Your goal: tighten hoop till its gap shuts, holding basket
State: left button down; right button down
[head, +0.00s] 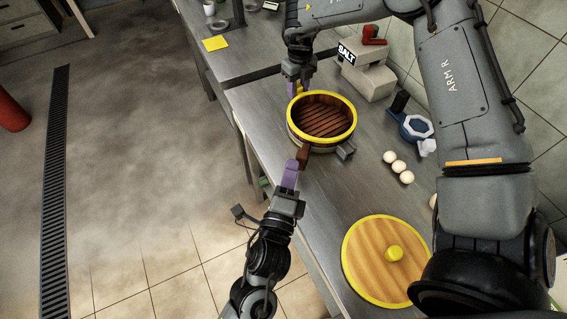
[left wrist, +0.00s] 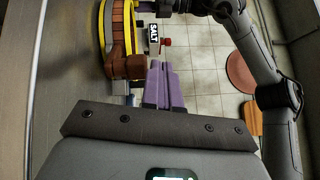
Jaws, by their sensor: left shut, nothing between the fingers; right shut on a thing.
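The round steamer basket (head: 323,114) with a yellow rim and brown slatted floor stands on the steel counter. A grey hoop (head: 320,147) goes around its lower side, with a grey block (head: 346,150) sticking out at the front right; I cannot make out its gap. A brown handle (head: 304,154) juts from the basket's near side. My left gripper (head: 292,164), with purple fingers, is shut and empty beside this handle; its fingers (left wrist: 160,68) show right of the handle (left wrist: 125,66) in the left wrist view. My right gripper (head: 298,87) is shut on the basket's far-left side, its grip partly hidden.
A round wooden lid (head: 368,262) with a yellow edge and knob lies near right. Several white balls (head: 398,166), a blue-and-white device (head: 415,126) and a grey SALT box (head: 368,78) stand right of the basket. The counter's left edge is close to my left gripper.

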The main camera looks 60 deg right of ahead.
pick_arm(q)
jog(key=w+n+g, duration=0.1)
jog(key=n, duration=0.1)
jog(key=w+n, duration=0.1)
jog(key=n, duration=0.2)
jog(key=w+f+n+g, duration=0.1)
jog(key=n, duration=0.2)
jog(key=shift+w+a+g, duration=0.2)
jog(key=shift+a+g, duration=0.1)
jog(key=w+a+f+n+g, duration=0.1)
jog(key=w+a+n+g, duration=0.3)
jog(key=n, duration=0.8)
jog(key=w+a+f+n+g, duration=0.1)
jog(key=a+n+g, duration=0.3)
jog(key=n, duration=0.7)
jog(key=shift+n+t, duration=0.3)
jog(key=shift+n, duration=0.1)
jog(key=s+d, duration=0.1)
jog(key=d, duration=0.2)
jog(key=s+d, duration=0.1)
jog(key=d, duration=0.2)
jog(key=s+d, duration=0.2)
jog(key=d, duration=0.2)
jog(key=shift+d, duration=0.1)
jog(key=shift+s+d, duration=0.35)
jog(key=shift+s, duration=0.15)
